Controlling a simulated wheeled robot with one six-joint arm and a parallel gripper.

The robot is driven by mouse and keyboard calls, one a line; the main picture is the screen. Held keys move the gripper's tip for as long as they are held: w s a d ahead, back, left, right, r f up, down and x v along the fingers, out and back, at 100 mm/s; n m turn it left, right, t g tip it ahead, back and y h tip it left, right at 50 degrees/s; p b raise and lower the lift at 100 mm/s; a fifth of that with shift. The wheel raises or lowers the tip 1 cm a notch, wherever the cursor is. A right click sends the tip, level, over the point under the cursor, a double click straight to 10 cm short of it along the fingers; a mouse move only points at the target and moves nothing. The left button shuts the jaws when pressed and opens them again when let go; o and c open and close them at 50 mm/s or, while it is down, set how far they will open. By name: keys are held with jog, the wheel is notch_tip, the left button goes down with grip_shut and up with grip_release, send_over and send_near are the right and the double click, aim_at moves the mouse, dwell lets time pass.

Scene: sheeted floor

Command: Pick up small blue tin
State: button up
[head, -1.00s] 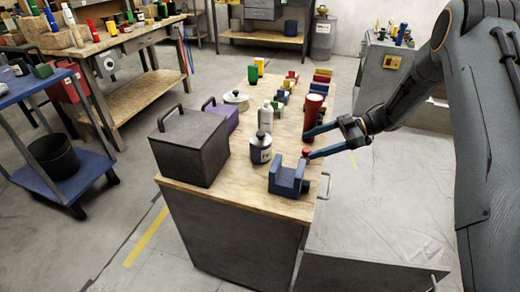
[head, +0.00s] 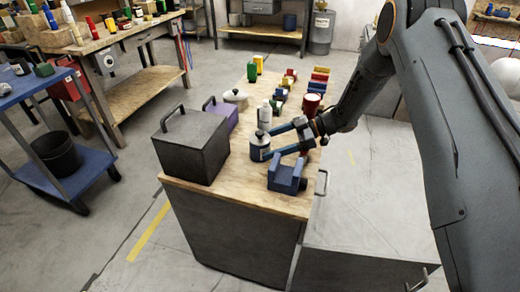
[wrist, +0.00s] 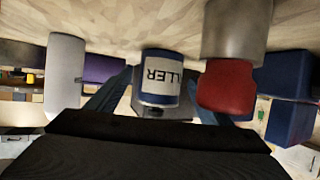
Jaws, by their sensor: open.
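In the wrist view, which is upside down, the tin (wrist: 162,75) is centred between the spread fingers (wrist: 160,98), with label letters showing. I cannot tell whether the fingertips reach alongside it. No hold on it shows.
A red-capped grey cylinder (wrist: 228,85) is beside one finger in the wrist view. A large dark box (head: 192,145) stands left of the tin.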

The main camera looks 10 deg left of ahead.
aim_at(259, 147)
jog(key=x, duration=0.4)
jog(key=shift+p, duration=0.4)
jog(key=c, duration=1.3)
jog(key=shift+c, duration=0.6)
jog(key=shift+r, duration=0.15)
